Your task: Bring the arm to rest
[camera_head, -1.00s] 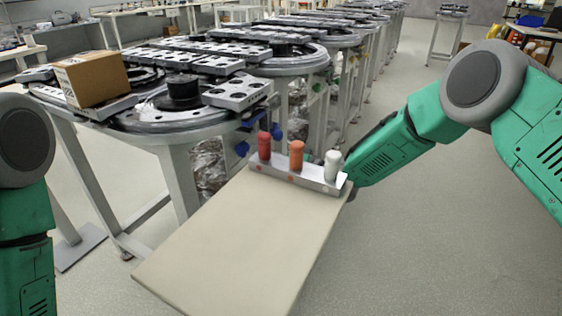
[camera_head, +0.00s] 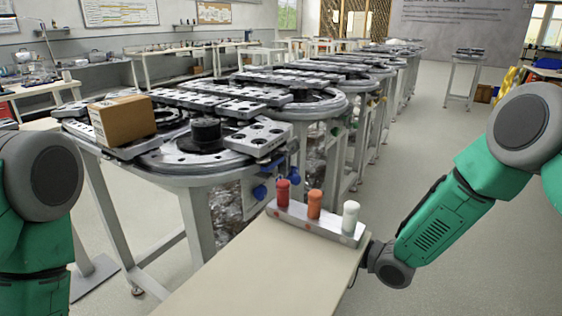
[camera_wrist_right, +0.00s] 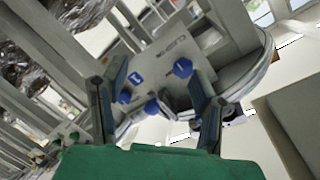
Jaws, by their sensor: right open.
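My right arm comes in from the right in the head view, and its lower end hangs beside the right edge of the beige board, with its gripper out of sight there. In the right wrist view my right gripper (camera_wrist_right: 160,85) is open, its two dark fingers apart with nothing between them. Past the fingers are blue knobs (camera_wrist_right: 183,67) on a grey metal panel, part of a track stand. Of my left arm only green and grey links show at the left edge of the head view. My left gripper is out of view.
A beige board (camera_head: 265,268) lies in front, with a grey rack (camera_head: 330,228) holding red, orange and white pegs. A cardboard box (camera_head: 122,119) sits on the ring track (camera_head: 195,165) at left. Floor to the right (camera_head: 440,130) is clear.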

